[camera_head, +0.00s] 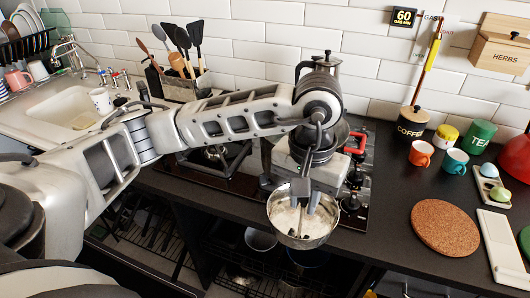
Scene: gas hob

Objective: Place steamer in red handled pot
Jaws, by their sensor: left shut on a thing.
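My left gripper (304,200) reaches in from the left and points down, shut on the near-side bowl-like steamer (292,234). The steamer is round, shiny metal with a pale inside, and hangs at the front edge of the hob, over the counter's edge. A red handle (356,143) shows just right of my wrist, on the hob. The pot it belongs to is mostly hidden behind my wrist and gripper body. My right gripper is not in view.
The black hob (216,158) has knobs (349,204) along its right side. To the right lie a cork mat (445,227), an orange mug (421,153), a teal mug (455,161) and canisters. A utensil holder (181,88) and sink (62,110) are left. Open shelves lie below.

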